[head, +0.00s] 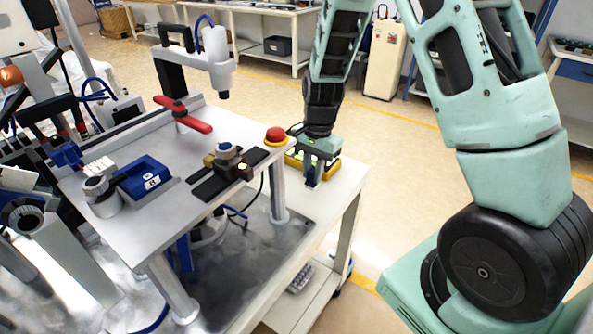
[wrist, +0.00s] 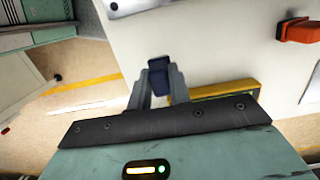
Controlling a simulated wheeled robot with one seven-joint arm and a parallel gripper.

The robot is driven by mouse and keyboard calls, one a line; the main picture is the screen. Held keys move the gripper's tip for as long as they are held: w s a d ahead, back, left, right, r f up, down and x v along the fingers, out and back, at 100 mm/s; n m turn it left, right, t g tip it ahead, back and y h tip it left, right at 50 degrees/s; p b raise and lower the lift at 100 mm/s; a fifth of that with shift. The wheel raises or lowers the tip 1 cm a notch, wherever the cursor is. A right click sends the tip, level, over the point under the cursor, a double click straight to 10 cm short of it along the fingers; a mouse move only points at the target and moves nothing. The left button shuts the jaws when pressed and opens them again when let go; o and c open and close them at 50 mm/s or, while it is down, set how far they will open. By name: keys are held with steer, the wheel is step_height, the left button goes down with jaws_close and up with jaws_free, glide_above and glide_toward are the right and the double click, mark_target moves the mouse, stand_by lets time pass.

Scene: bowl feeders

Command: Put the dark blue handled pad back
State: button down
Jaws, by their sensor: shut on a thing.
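The dark blue handled pad (wrist: 159,78) is between the fingertips of my gripper (wrist: 158,88) in the wrist view. Only its narrow dark blue part shows; the rest is hidden or out of sight. My gripper is shut on it. In the head view my gripper (head: 316,160) points down over the right end of the white side bench, beyond the red button, and a small dark blue part of the pad (head: 312,178) shows below it. I cannot tell whether the pad touches the bench. Its place of return is not clear from these views.
A yellow-edged item (head: 326,170) lies on the white bench (head: 334,192) right by my gripper. The red button (head: 276,136) stands to its left. The metal worktable (head: 206,147) carries a blue block (head: 145,178), a red-handled clamp (head: 184,114) and a black-and-brass fixture (head: 225,166).

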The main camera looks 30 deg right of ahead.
steer(key=w, duration=0.1)
steer(key=w+a, duration=0.1)
steer(key=w, duration=0.2)
steer(key=shift+w+a+p, duration=0.1)
steer(key=shift+a+p, duration=0.2)
steer(key=shift+a, duration=0.1)
steer(key=shift+f, duration=1.75)
steer(key=shift+f, duration=0.2)
steer(key=c, duration=1.3)
jaws_free()
steer(key=shift+r, duration=0.15)
step_height(320, 180, up, 12)
steer(key=d, duration=0.1)
steer(key=shift+w+d, duration=0.2)
steer(key=shift+w, duration=0.05)
